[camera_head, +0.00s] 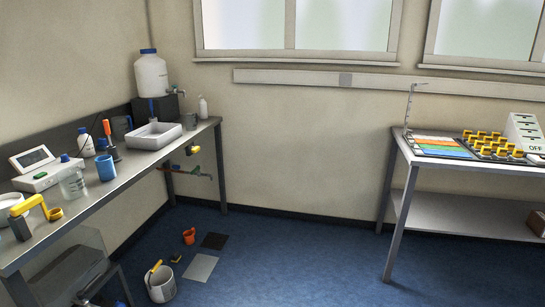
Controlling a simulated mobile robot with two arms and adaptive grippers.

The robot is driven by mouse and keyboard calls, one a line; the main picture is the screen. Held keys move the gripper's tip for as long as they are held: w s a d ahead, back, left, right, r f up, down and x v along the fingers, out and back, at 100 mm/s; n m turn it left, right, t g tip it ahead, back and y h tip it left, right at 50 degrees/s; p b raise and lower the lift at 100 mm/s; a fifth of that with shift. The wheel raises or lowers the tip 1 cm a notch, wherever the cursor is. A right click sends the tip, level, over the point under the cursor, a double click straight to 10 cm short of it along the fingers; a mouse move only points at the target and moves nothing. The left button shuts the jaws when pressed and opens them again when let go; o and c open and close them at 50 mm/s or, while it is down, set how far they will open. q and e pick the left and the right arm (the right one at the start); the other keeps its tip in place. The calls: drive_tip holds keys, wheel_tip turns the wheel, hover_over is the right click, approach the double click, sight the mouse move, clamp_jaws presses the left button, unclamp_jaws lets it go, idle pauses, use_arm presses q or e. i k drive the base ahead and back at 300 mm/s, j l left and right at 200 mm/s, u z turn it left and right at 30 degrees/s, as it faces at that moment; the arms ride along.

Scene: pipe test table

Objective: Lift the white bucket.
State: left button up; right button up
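The white bucket (161,287) stands upright on the blue floor at the lower left, in front of the long bench. A thin handle and something yellow show at its rim; I cannot tell whether the yellow part belongs to the bucket or lies in it. Its base is near the bottom edge of the picture. Neither of my grippers is in view, so nothing is seen touching the bucket.
A grey plate (201,268), a dark plate (215,241) and a small orange bucket (189,236) are on the floor nearby. The cluttered bench (150,172) stands left; another table (470,216) stands right.

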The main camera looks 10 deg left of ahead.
sight(160, 282)
drive_tip(key=i+u, duration=0.25)
drive_tip(key=i, duration=0.25)
drive_tip(key=i+u, duration=0.25)
drive_tip(key=i, duration=0.2)
drive_tip(key=i+l+u, duration=0.25)
drive_tip(key=i, duration=0.25)
drive_tip(key=i+l+u, duration=0.2)
drive_tip(key=i, duration=0.25)
